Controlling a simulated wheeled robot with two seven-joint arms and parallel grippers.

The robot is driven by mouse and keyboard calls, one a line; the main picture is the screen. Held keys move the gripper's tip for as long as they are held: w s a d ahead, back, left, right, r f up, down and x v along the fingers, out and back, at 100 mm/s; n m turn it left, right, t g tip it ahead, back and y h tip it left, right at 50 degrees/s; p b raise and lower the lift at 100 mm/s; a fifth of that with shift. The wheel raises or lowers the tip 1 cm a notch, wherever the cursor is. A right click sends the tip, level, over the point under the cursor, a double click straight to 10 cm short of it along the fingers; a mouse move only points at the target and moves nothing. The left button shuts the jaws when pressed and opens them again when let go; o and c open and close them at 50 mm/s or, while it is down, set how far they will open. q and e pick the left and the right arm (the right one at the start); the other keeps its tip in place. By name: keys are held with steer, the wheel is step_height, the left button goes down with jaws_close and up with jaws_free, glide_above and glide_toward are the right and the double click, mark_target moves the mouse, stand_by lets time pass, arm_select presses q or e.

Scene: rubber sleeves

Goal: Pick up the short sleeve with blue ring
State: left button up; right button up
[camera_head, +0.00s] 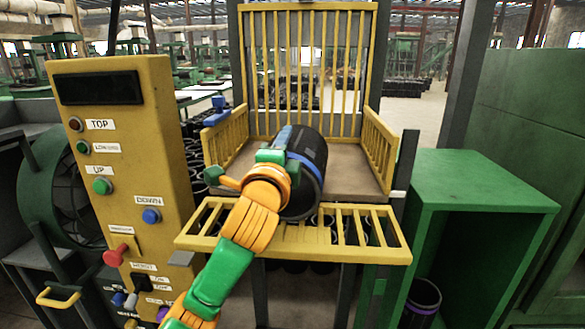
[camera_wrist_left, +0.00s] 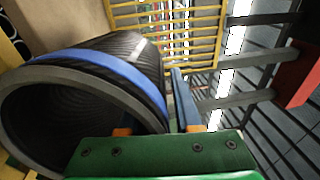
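The short sleeve with blue ring (camera_head: 310,150) is a wide black tube, tilted over the front of the tan platform of the yellow machine. My left gripper (camera_head: 272,156) is at its left side, and the green and orange wrist hides part of the sleeve. In the left wrist view the sleeve (camera_wrist_left: 138,62) shows its open end, a grey rim and the blue band. The left gripper (camera_wrist_left: 160,128) has one finger along the outside of the sleeve wall; the other finger is mostly hidden by the sleeve. It appears shut on the wall. My right gripper is not in view.
The yellow machine has a barred back (camera_head: 308,60), side rails and a barred front rail (camera_head: 345,240). A yellow control panel (camera_head: 125,190) stands to the left. A green cabinet (camera_head: 480,200) stands to the right, with a dark sleeve with a purple ring (camera_head: 422,300) low inside it.

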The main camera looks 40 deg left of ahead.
arm_select(q)
steer(key=shift+s, duration=0.1)
jaws_close()
steer(key=shift+r, duration=0.1)
stand_by(1.0)
